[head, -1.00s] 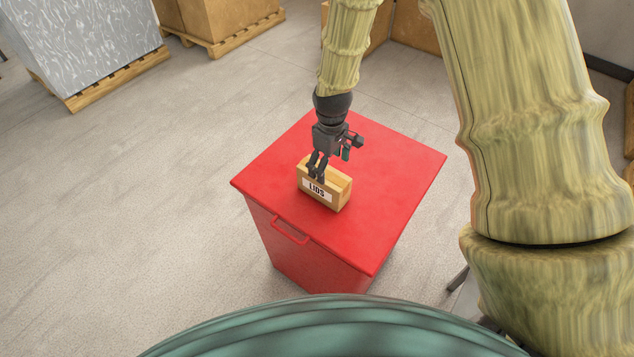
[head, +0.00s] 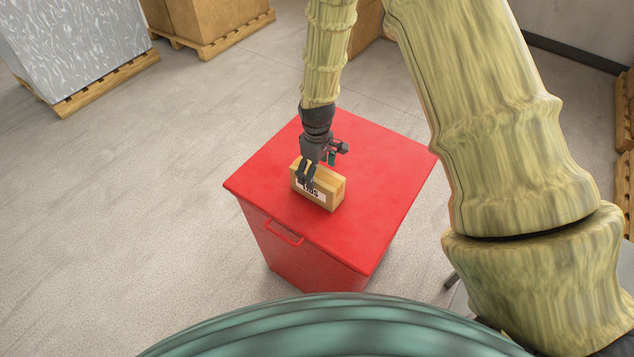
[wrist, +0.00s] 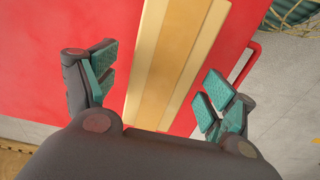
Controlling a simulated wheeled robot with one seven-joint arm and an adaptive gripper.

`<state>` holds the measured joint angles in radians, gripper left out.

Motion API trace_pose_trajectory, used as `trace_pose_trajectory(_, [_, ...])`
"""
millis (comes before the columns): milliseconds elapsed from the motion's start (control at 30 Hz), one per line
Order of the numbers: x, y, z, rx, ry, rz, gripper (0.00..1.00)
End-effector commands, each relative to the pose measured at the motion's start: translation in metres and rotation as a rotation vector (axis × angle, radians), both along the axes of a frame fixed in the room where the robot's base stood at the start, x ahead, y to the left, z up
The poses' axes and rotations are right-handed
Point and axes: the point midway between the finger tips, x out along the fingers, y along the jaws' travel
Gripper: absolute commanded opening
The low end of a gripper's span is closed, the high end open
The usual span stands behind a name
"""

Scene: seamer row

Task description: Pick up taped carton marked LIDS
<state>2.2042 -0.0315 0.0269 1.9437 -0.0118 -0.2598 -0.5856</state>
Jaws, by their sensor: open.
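The taped carton marked LIDS (head: 326,193) sits on top of a red cabinet (head: 380,170). Its white label faces the front, and my fingers partly cover the lettering. My gripper (head: 308,180) is at the carton with its fingers pointing down. In the wrist view, my gripper (wrist: 158,92) is open, with one teal-padded finger on each side of the carton (wrist: 165,60). Gaps show between the pads and the carton sides.
The red cabinet has a handle (head: 285,232) on its front side, and its top is otherwise clear. Pallets with a grey wrapped load (head: 75,40) and brown boxes (head: 215,22) stand at the back left. The floor at left is free.

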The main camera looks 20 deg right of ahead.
Motion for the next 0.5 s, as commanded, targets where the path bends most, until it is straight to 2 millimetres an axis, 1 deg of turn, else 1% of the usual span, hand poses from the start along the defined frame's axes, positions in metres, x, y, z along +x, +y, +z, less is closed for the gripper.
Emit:
trace_pose_trajectory(167, [-0.002, 0.000, -0.012, 0.000, 0.002, 0.000, 0.84])
trace_pose_trajectory(500, [-0.003, 0.000, -0.044, 0.000, 0.002, -0.001, 0.84])
